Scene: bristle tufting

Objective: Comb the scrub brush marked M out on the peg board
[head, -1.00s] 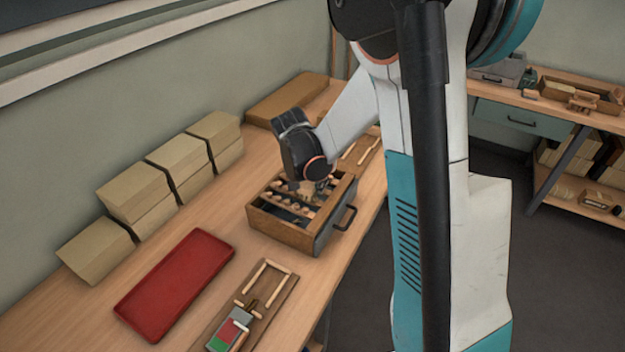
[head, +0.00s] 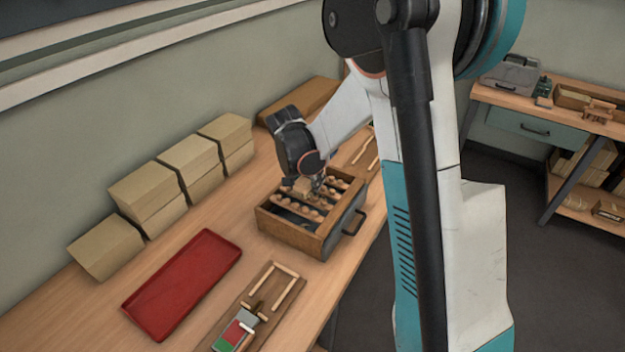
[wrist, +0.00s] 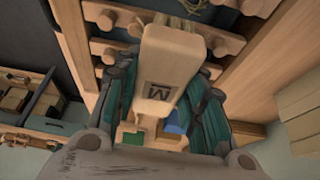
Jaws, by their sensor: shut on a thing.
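The scrub brush marked M (wrist: 165,65) is a pale wooden block held between the fingers of my gripper (wrist: 165,105) in the wrist view; the dark M faces the camera. In the head view my gripper (head: 318,182) is over the peg board (head: 268,213), a wooden drawer-like box with rows of round pegs on bars. The pegs (wrist: 215,40) also show beyond the brush in the wrist view. The brush appears low over the pegs; its bristles are mostly hidden, so I cannot tell whether they touch.
A red tray (head: 183,284) and a wooden jig (head: 262,300) with coloured blocks lie left of and in front of the box. Cardboard boxes (head: 150,192) line the wall. A side bench (head: 545,115) stands at right. Bare bench top lies between the tray and the peg board.

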